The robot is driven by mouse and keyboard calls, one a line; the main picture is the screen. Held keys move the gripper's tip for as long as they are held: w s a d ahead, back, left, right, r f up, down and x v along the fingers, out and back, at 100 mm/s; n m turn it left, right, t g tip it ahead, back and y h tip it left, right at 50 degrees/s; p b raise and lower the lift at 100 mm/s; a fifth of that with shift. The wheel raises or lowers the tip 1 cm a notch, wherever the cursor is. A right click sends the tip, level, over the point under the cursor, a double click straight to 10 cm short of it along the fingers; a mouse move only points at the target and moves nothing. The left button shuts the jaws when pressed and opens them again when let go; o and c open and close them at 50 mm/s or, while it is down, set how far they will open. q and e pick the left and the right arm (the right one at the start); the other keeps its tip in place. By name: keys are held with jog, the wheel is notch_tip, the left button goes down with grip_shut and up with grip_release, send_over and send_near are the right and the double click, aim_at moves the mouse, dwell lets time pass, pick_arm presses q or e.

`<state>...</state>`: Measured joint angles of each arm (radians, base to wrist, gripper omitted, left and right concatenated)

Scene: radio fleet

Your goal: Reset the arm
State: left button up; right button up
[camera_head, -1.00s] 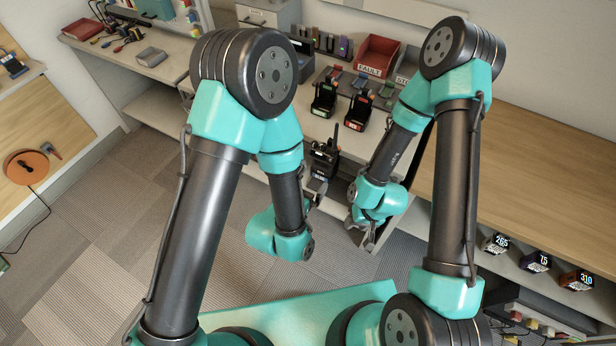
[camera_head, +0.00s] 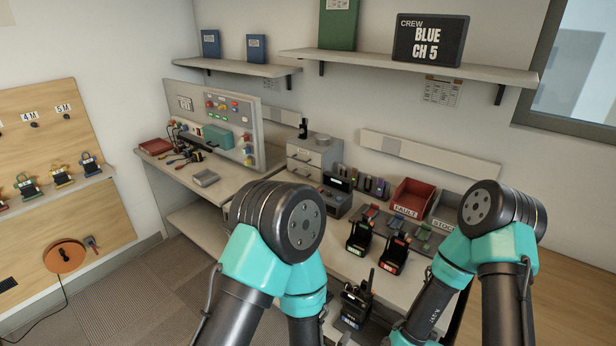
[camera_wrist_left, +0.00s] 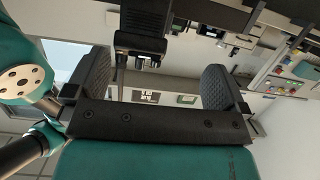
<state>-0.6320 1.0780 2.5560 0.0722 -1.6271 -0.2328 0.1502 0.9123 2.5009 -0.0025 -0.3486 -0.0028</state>
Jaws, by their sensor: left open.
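In the left wrist view my left gripper (camera_wrist_left: 157,82) is open, its two dark padded fingers wide apart. A black handheld radio with an antenna (camera_wrist_left: 140,38) shows beyond the gap between them, upside down in that picture. I see no contact with the fingers. In the head view a black radio (camera_head: 357,304) stands upright at the front of the bench, just right of my left arm. My left fingers are hidden or cut off at the lower edge there. My right arm shows at the lower right, but its gripper is out of view.
Two more radios (camera_head: 360,238) (camera_head: 394,254) stand on the bench. Behind them are a red FAULT bin (camera_head: 411,197) and a grey STOCK bin (camera_head: 450,209). A drawer unit (camera_head: 313,157) and a control panel (camera_head: 215,112) are farther left. A shelf holds a CREW BLUE CH 5 sign (camera_head: 430,40).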

pick_arm(q)
jog(key=a+f+n+g+y, duration=0.5)
jog(key=a+f, duration=0.6)
jog(key=a, duration=0.5)
jog(key=s+a+f+n+g, duration=0.3)
jog(key=s+a+f+g, duration=0.2)
jog(key=a, duration=0.7)
jog(key=s+g, duration=0.1)
jog(key=s, duration=0.1)
jog(key=shift+s+f+n, duration=0.2)
jog(key=shift+s+n, duration=0.15)
jog(key=shift+n, duration=0.05)
